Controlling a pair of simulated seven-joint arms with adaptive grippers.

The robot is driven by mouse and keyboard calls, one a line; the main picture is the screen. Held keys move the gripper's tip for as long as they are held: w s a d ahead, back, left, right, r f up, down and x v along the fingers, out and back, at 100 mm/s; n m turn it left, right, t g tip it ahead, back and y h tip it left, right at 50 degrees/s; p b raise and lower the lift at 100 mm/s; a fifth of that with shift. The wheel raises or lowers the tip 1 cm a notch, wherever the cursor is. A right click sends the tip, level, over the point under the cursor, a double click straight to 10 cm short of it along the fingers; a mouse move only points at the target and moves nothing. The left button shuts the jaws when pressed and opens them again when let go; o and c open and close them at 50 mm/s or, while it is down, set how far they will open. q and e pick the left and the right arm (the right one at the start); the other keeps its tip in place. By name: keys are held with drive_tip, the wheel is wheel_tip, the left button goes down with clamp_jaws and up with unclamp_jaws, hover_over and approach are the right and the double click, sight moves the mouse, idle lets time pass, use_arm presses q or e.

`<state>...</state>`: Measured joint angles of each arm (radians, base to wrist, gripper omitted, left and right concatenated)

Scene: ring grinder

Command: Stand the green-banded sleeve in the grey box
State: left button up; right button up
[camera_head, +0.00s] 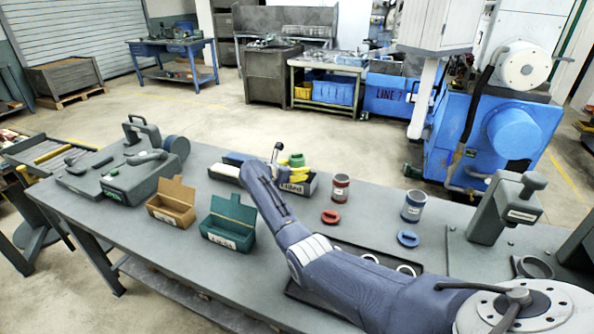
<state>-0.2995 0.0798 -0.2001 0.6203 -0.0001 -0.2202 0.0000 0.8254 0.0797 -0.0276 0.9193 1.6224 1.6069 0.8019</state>
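A dark grey box (311,186) with a white label stands toward the back middle of the table, partly hidden by my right arm. A green piece (297,159) shows at its top, with a yellow piece (298,171) just below it; I cannot tell if the green is the sleeve's band. My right arm reaches in from the lower right. Its gripper (277,154) is at the left end of the box, close beside the green piece. The fingers are too small and overlapped to tell if they hold anything. My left gripper is not in view.
A brown box (171,203) and a teal box (229,222), lids up, stand left of my arm. Red (340,187) and blue (413,206) canisters stand right, lids lying in front. A black tray (300,292) with white rings lies under my arm. Grey machines flank the table.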

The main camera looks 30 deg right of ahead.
drive_tip(key=shift+f, duration=0.6)
drive_tip(key=o, duration=0.9)
drive_tip(key=shift+f, duration=0.1)
drive_tip(key=shift+r, duration=0.5)
drive_tip(key=v, duration=1.2)
drive_tip(key=shift+r, duration=0.15)
